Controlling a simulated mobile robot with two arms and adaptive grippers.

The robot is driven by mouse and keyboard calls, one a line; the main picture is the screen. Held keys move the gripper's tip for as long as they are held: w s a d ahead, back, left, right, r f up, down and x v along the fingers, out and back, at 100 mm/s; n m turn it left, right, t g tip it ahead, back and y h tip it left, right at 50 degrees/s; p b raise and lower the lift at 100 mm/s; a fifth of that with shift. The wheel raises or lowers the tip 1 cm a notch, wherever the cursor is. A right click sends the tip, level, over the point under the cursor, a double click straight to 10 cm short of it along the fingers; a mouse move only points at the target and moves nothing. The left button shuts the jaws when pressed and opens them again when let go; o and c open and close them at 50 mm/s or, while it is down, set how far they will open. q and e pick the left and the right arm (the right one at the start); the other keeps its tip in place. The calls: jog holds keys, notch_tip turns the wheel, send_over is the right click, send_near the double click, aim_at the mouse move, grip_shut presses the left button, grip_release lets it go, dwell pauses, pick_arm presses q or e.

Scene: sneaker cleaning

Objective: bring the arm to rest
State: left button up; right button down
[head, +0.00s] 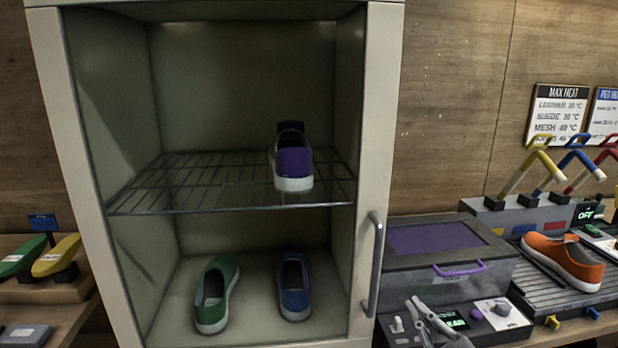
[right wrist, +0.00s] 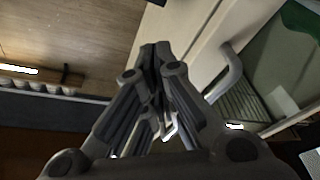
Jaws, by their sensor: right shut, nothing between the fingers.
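My right gripper (head: 416,308) is low in the head view, just right of the cabinet's door handle and in front of the control panel of the purple-lidded box. It is empty. In the right wrist view my right gripper (right wrist: 155,52) has its fingers shut together with nothing between them. The cabinet's metal handle (head: 373,265) is to its left in the head view; the handle (right wrist: 228,72) also shows in the right wrist view. I do not see my left gripper.
The cabinet (head: 384,120) holds a purple shoe (head: 293,165) on its wire shelf, and a green shoe (head: 215,295) and a blue shoe (head: 293,285) on its floor. At right, an orange shoe (head: 563,260) rests on a ribbed tray. A purple-lidded box (head: 440,238) stands beside the cabinet.

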jog(key=s+d+f+m+g+h, duration=0.2)
jog(key=s+f+m+g+h, duration=0.25)
jog(key=f, duration=0.65)
jog(key=s+a+f+m+g+h, duration=0.15)
jog(key=s+f+g, duration=0.4)
jog(key=s, duration=0.65)
jog(key=s+a+f+m+g, duration=0.1)
jog(key=s+f+m+g, duration=0.35)
jog(key=s, duration=0.85)
notch_tip(320, 180, down, 32)
jog(key=s+f+n+g+b, duration=0.1)
jog(key=s+n+g+b, duration=0.1)
jog(key=s+d+f+g+b, duration=0.1)
jog(key=s+d+f+b, duration=0.1)
jog(key=s+f, duration=1.4)
jog(key=shift+s+d+h, duration=0.25)
jog(key=shift+d+h, duration=0.05)
jog(key=shift+d, duration=0.25)
jog(key=shift+g, duration=0.25)
